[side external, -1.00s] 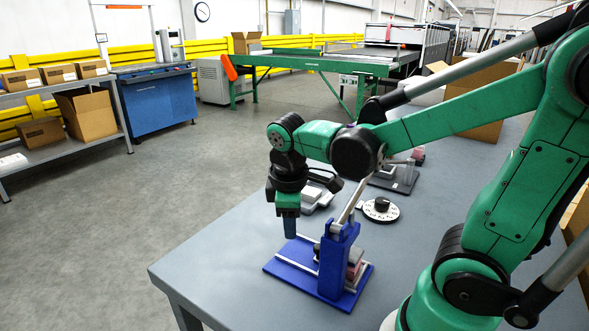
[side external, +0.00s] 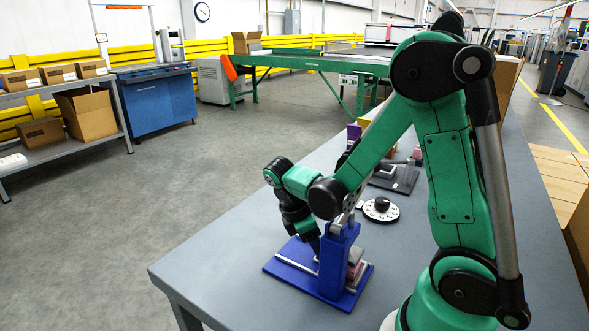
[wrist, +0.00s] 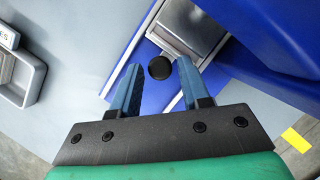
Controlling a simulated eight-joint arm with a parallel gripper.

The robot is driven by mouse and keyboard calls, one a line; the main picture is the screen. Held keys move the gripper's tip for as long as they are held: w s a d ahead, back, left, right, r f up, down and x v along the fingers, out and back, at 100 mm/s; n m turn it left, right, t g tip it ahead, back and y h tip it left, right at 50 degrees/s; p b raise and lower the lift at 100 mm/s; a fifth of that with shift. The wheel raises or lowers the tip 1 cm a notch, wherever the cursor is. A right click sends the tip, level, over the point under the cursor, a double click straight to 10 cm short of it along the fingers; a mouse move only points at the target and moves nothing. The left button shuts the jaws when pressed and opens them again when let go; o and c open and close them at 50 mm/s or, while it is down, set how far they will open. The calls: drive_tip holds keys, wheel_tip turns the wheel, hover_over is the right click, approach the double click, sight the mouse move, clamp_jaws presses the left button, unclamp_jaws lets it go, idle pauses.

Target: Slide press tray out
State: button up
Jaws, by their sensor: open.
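The blue press (side external: 338,262) stands on the grey table, with a flat blue base and rails running out to the left. In the wrist view its silver tray (wrist: 190,28) sits between the rails, with a round black knob (wrist: 160,68) at its near end. My gripper (wrist: 158,72) is open, with one blue finger on each side of the knob. I cannot tell whether either finger touches it. In the side view my gripper (side external: 314,243) is low beside the press column, which partly hides the tray.
A round dial with a black knob (side external: 380,209) lies behind the press, and a dark flat device (side external: 397,178) lies farther back. A grey tray with a label (wrist: 16,72) is at the left in the wrist view. The table front-left (side external: 215,265) is clear.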

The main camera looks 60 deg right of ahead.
drive_tip(key=shift+f, duration=0.1)
clamp_jaws()
idle(1.4)
